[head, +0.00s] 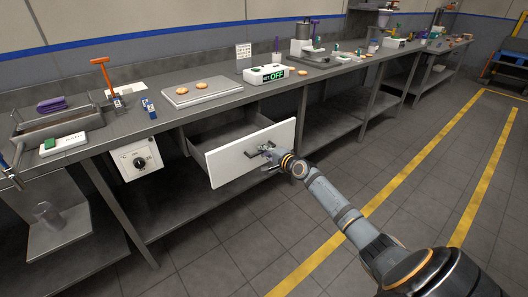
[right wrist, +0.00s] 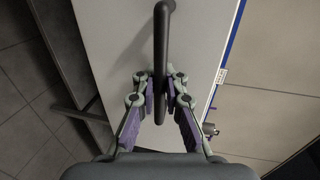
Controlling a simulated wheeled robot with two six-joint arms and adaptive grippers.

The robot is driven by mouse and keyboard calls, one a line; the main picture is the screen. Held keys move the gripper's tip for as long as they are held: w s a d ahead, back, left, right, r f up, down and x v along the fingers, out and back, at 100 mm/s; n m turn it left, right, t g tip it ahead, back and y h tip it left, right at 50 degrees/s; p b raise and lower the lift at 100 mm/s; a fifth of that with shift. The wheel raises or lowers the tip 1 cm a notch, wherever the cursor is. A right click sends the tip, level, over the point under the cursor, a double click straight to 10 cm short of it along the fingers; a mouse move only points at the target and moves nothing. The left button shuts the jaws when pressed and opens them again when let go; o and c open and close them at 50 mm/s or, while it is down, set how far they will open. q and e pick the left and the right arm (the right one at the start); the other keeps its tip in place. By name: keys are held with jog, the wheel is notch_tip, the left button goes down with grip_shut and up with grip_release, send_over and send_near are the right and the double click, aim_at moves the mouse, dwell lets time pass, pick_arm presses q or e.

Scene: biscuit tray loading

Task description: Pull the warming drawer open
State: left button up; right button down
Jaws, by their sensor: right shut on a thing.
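The warming drawer (head: 222,165) has a white front and a grey box behind it. It stands out from under the steel counter, and its empty-looking inside shows. My right gripper (head: 268,152) is at the drawer front, shut on the dark bar handle (head: 254,151). In the right wrist view the handle (right wrist: 163,40) runs between the fingers of the gripper (right wrist: 160,92), with the white drawer front (right wrist: 110,35) behind it. My left gripper is not in view.
A control box with a dial (head: 139,160) hangs left of the drawer. On the counter (head: 200,113) above are a baking tray (head: 182,98) with two biscuits and a white box reading OFF (head: 264,75). Lower shelves run beneath. The tiled floor in front is clear.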

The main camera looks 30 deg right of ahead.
jog(key=shift+w, duration=0.1)
jog(key=c, duration=1.7)
grip_release()
jog(key=shift+c, duration=0.2)
jog(key=v, duration=0.7)
jog(key=shift+s, duration=0.3)
jog(key=shift+r, duration=0.15)
